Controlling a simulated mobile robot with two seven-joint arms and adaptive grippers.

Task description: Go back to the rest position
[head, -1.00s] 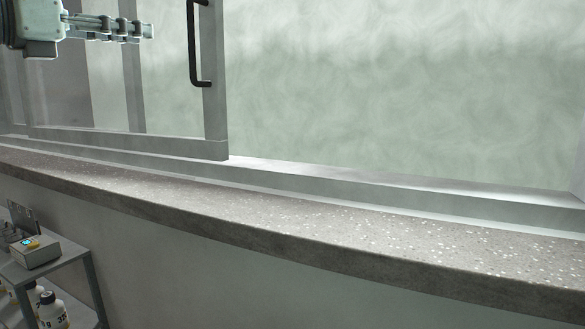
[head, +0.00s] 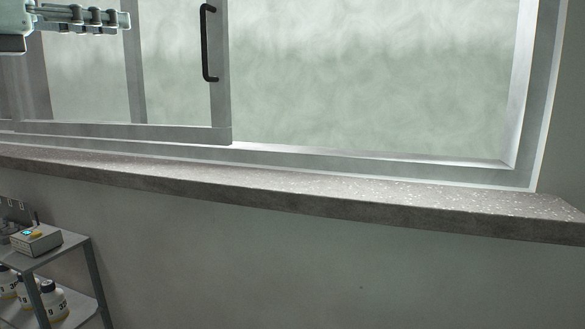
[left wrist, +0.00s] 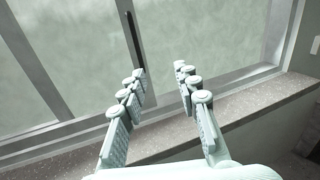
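My left gripper (head: 122,19) is at the upper left of the head view, in front of the sliding window pane and left of its black handle (head: 209,43). In the left wrist view the same gripper (left wrist: 160,75) has its two fingers apart with nothing between them. The black handle shows beyond the left finger there and does not appear to be held. My right gripper is in neither view.
A speckled stone sill (head: 300,190) runs below the window frame (head: 400,167). A grey shelf cart (head: 75,241) at the lower left carries a small device (head: 36,240) and white bottles (head: 53,300). The wall below the sill is clear.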

